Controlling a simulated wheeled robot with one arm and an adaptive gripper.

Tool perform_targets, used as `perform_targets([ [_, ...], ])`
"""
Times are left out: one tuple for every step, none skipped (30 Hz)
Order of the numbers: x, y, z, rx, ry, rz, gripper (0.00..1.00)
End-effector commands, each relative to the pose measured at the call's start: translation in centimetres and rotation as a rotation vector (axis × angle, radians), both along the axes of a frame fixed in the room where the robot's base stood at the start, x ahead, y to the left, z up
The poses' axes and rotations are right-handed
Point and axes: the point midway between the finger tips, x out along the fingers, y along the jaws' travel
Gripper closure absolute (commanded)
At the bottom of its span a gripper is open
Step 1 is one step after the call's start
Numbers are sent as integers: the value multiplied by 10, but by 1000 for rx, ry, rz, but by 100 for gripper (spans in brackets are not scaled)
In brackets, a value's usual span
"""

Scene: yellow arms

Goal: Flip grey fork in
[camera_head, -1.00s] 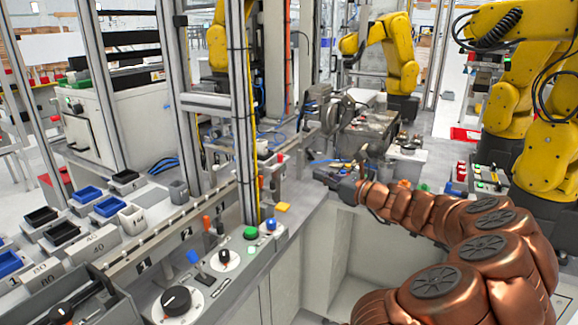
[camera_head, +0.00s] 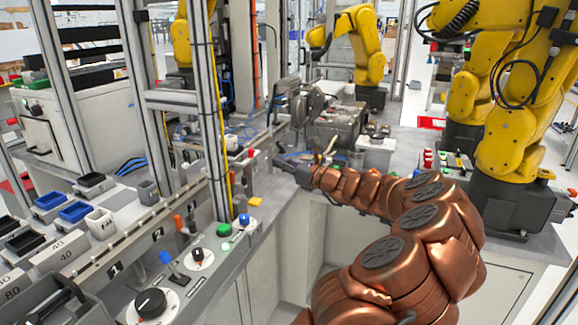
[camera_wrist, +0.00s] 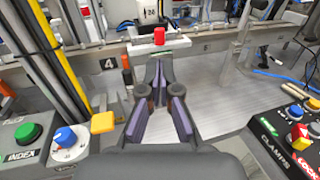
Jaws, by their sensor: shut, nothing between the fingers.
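My gripper (camera_wrist: 160,78) is shut and empty. Its dark fingers with purple pads come together in the middle of the wrist view, above a bare grey metal deck. In the head view my gripper (camera_head: 285,161) is small and dark, at the far end of my copper arm, over the bench. A red knob (camera_wrist: 159,36) on a white block stands just beyond the fingertips. I cannot pick out a grey fork for certain; it may be hidden behind the fingers or too small to tell.
A slotted rail (camera_wrist: 200,47) runs across behind the fingertips. A green button (camera_wrist: 28,132), a blue knob (camera_wrist: 65,138) and a yellow block (camera_wrist: 103,123) lie at left. A panel with coloured buttons (camera_wrist: 290,125) is at right. Yellow robot arms (camera_head: 510,130) stand at right.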

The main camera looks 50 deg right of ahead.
Motion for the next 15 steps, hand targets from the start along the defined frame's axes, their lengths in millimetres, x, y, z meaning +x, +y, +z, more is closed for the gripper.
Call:
perform_targets([
  [8,1,0,1,1,3,100],
  [12,1,0,1,2,3,100],
  [17,2,-1,2,2,3,100],
  [21,2,-1,3,2,2,100],
  [25,2,-1,3,3,2,100],
  [31,2,-1,2,3,2,100],
  [35,1,-1,2,3,1,100],
  [39,1,-1,2,3,1,100],
  [44,2,-1,0,4,1,100],
  [48,1,-1,0,3,0,100],
  [52,1,-1,0,4,0,100],
  [58,2,-1,-1,4,1,100],
  [61,2,0,0,3,0,100],
  [64,2,0,0,3,0,100],
  [69,3,0,0,3,1,100],
])
